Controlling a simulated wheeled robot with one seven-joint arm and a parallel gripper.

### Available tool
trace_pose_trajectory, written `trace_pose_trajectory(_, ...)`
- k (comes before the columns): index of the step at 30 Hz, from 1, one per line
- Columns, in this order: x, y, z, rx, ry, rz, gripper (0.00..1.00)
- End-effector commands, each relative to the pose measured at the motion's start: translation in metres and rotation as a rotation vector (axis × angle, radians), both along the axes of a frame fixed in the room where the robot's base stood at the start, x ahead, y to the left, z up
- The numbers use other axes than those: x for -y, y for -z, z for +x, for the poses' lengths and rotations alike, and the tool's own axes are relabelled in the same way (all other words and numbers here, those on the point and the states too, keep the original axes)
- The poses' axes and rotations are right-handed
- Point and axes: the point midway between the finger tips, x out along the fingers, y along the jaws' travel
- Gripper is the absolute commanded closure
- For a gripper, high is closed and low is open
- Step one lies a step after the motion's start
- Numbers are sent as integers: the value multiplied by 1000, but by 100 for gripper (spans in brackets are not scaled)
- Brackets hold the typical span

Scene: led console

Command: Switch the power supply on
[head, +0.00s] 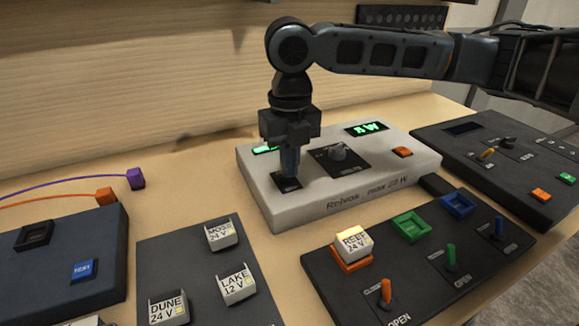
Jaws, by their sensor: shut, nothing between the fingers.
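The power supply is a white box labelled "Relvox" (350,200) in the middle of the bench in the head view. It has two green displays, one partly hidden behind my gripper and one lit (366,128) at the back right. My gripper (289,180) is shut and empty, pointing down at a small black switch plate (286,185) on the left of the box. The fingertips hide the switch, so I cannot tell its position or whether they touch it.
A dark panel (430,262) in front holds a lit REEF 24 V block (353,241), green and blue sockets and several levers. A dark tray (200,262) carries MOSS, LAKE and DUNE blocks. Another dark console (500,165) stands right, a TEST-button box (60,262) left.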

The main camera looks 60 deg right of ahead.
Motion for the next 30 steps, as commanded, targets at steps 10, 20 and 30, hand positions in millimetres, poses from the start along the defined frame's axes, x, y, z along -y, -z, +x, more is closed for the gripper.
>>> trace_pose_trajectory(10,-2,-25,-2,1,0,2,100)
trace_pose_trajectory(20,-3,-48,-5,0,0,1,100)
trace_pose_trajectory(30,-4,-70,-7,1,0,1,100)
